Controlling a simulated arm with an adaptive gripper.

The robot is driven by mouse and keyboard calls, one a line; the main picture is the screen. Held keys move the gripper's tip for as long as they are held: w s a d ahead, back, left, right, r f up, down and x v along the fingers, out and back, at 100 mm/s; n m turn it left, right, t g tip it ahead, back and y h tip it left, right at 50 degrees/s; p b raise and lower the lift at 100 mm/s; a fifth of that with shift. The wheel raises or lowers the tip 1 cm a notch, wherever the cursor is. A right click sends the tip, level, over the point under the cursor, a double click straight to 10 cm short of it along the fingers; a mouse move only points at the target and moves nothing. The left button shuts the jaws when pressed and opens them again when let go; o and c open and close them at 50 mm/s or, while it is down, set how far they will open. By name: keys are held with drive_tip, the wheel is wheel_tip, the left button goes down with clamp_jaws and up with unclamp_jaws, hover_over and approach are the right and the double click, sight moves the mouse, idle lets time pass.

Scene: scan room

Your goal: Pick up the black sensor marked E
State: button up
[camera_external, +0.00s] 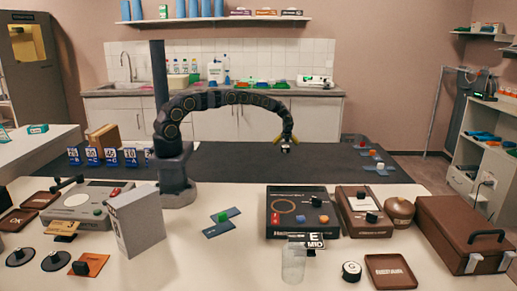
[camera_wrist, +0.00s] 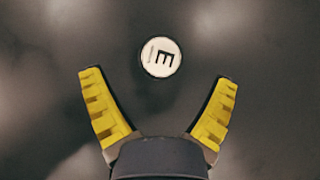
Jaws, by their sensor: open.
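The round sensor (camera_wrist: 159,57) has a white top with a black E, turned sideways, and a dark rim. In the wrist view it lies on a dark, blurred surface, just ahead of the space between my fingertips. My gripper (camera_wrist: 159,78) is open, its two yellow fingers spread to either side, with nothing between them. In the external view my gripper (camera_external: 286,142) hangs from the arched arm over the long dark table. A small pale spot shows at its tip there; I cannot tell whether it is the sensor.
The dark table (camera_external: 235,165) is mostly clear around my gripper. Blue labelled blocks (camera_external: 110,157) stand on its left, small coloured pieces (camera_external: 375,160) on its right. The white front table (camera_external: 215,265) holds boxes, an "E MID" sign (camera_external: 315,240) and a round black-sided piece (camera_external: 351,271).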

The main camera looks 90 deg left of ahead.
sight(286, 146)
drive_tip(key=shift+x, duration=1.35)
drive_tip(key=shift+a+f, duration=0.35)
drive_tip(key=shift+f, duration=0.05)
drive_tip(key=shift+c, duration=0.2)
drive_tip(key=c, duration=1.2)
